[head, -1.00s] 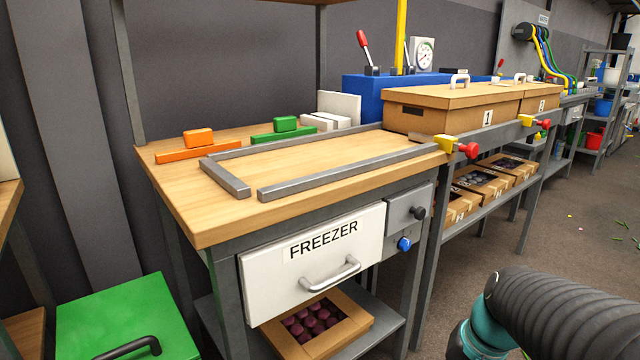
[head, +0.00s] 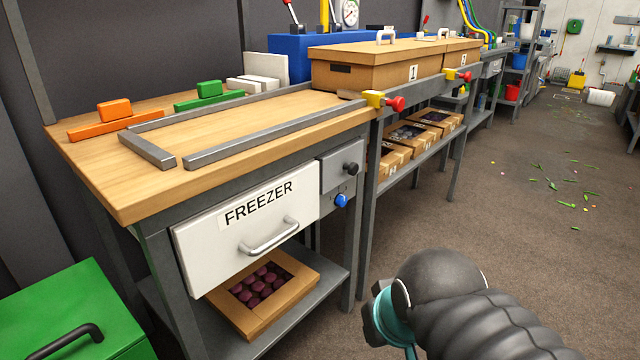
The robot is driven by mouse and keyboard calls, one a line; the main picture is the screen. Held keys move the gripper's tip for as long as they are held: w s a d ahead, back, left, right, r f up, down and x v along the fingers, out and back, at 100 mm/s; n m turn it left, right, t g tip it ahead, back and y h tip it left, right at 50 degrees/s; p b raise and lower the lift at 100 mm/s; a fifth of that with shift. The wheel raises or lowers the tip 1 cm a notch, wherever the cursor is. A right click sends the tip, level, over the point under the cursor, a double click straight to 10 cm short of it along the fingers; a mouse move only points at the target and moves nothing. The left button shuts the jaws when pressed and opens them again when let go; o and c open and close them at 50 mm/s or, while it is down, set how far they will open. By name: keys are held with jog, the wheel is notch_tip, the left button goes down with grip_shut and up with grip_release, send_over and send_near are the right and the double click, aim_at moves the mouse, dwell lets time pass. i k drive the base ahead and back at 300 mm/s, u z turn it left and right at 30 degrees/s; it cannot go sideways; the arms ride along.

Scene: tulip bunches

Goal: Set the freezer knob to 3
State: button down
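The freezer is a white drawer (head: 235,232) labelled FREEZER with a grey bar handle, set under the wooden workbench and shut. To its right, a blue knob (head: 341,201) sits on the bench front, below a small grey drawer (head: 340,166) with a black knob. Markings around the blue knob are too small to read. My arm shows at the bottom right, with dark ribbed links and a teal joint, apart from the bench. My gripper is not in view.
The wooden workbench (head: 115,195) carries grey rails and orange and green blocks. A green box (head: 65,315) stands at the lower left. A crate of dark round items (head: 300,285) lies on the lower shelf. Floor (head: 500,240) to the right is open, with scattered leaves farther back.

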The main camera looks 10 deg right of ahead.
aim_at(341, 200)
jog(key=z, duration=0.05)
jog(key=k, duration=0.5)
jog(key=z, duration=1.7)
jog(key=i, duration=1.4)
jog(key=u, duration=1.85)
